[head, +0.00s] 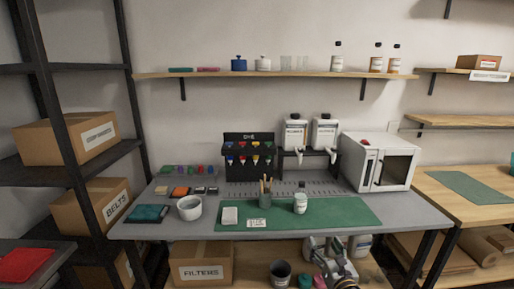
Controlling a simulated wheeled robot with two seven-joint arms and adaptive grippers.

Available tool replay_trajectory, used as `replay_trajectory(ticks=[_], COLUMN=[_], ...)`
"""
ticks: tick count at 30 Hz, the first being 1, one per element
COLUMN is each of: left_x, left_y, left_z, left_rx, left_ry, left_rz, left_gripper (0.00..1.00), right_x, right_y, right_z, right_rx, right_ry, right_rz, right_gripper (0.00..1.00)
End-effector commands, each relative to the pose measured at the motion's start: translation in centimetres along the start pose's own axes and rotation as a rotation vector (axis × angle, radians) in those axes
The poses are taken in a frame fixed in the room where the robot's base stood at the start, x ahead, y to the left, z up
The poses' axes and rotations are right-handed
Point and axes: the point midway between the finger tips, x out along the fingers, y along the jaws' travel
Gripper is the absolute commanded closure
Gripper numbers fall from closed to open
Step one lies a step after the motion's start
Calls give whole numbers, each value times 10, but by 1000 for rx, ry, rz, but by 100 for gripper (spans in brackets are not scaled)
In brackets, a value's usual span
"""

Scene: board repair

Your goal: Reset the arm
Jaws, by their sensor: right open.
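My right gripper (322,250) is low in the head view, in front of the grey workbench's front edge. Its arm comes up from the bottom edge, right of centre. The gripper is open and I see nothing between its fingers. It overlaps white containers on the lower shelf behind it. My left gripper is not in view.
The grey workbench (407,213) carries a green mat (345,215) with a white-labelled bottle (300,204), a pencil cup (265,199) and a white block (230,215). A white bowl (190,208) stands left of the mat. A white oven-like box (380,162) stands back right. A FILTERS carton (200,262) and a dark cup (279,273) are below. A dark shelving rack is at left.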

Motion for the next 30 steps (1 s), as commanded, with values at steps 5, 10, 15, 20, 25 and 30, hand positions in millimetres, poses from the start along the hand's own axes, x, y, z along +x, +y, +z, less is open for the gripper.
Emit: replay_trajectory(ticks=[5,10,15,20,25,30], left_x=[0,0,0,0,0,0], left_y=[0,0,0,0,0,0], left_z=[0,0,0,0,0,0], left_rx=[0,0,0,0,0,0], left_ry=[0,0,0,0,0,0], left_rz=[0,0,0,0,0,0], left_gripper=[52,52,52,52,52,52], right_x=[0,0,-1,-2,-3,-6], right_y=[-2,-6,-14,-23,-34,-46], right_z=[-1,-2,-7,-13,-25,-41], right_rx=[81,198,389,583,794,1010], right_ry=[3,7,17,26,37,45], right_rz=[-10,-30,-70,-118,-179,-255], right_gripper=[29,29,29,29,29,29])
